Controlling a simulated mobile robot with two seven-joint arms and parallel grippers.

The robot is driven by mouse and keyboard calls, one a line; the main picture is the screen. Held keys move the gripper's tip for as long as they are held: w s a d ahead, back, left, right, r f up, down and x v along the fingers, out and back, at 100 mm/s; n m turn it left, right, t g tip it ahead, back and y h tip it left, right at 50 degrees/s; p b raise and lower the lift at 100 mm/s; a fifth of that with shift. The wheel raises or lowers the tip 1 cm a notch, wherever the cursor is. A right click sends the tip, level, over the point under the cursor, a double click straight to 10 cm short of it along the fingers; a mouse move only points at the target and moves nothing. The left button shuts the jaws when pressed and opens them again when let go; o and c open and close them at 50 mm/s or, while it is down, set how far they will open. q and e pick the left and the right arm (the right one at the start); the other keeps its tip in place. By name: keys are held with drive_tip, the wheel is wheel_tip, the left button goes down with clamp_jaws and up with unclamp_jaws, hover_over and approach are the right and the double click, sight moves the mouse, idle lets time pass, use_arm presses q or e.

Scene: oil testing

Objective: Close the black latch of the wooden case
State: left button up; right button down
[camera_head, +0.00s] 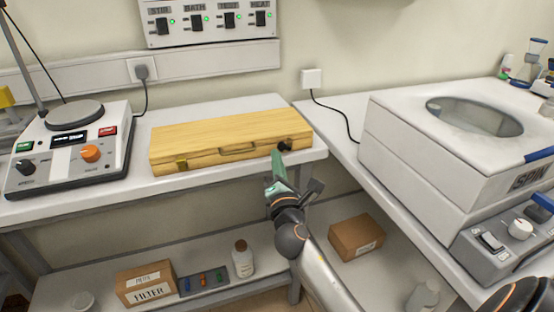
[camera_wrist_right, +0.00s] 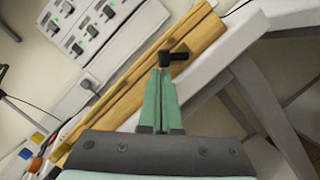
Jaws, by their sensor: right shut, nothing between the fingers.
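The wooden case (camera_head: 225,133) lies on the white bench with its lid down. The black latch (camera_head: 284,147) is on its front face near the right end and sticks out toward me. It also shows in the right wrist view (camera_wrist_right: 174,57). A brass-coloured latch (camera_head: 181,164) is at the left end of the front, with a handle between them. My right gripper (camera_head: 277,178) has green fingers, shut and empty. In the right wrist view its fingertips (camera_wrist_right: 160,73) are right at the black latch; I cannot tell whether they touch. My left gripper is not in view.
A hotplate-like device (camera_head: 70,145) stands left of the case. A large white spin machine (camera_head: 440,150) stands on the right bench. The lower shelf holds a filter box (camera_head: 146,283), a white bottle (camera_head: 243,260) and a brown box (camera_head: 357,237).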

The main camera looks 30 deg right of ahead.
drive_tip(key=r+m+p, duration=0.1)
drive_tip(key=m, duration=0.1)
drive_tip(key=m+g+p, duration=0.1)
drive_tip(key=shift+d+r+m+h, duration=0.1)
drive_tip(key=shift+r+m+h, duration=0.2)
drive_tip(key=shift+r+m, duration=0.1)
drive_tip(key=shift+s+d+r+m+p, duration=0.15)
drive_tip(key=shift+r+m+p, duration=0.15)
drive_tip(key=shift+m+p, duration=0.55)
drive_tip(key=shift+d+r+m+g+p, duration=0.25)
drive_tip(key=shift+m+g+p, duration=0.25)
drive_tip(key=shift+m+p, duration=0.75)
drive_tip(key=shift+m, duration=0.2)
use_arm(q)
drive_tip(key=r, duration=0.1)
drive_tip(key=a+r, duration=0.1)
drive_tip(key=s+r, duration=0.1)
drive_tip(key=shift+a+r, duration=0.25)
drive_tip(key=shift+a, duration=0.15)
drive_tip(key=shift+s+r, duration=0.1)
use_arm(e)
drive_tip(key=shift+s+f, duration=0.1)
drive_tip(key=shift+s, duration=0.1)
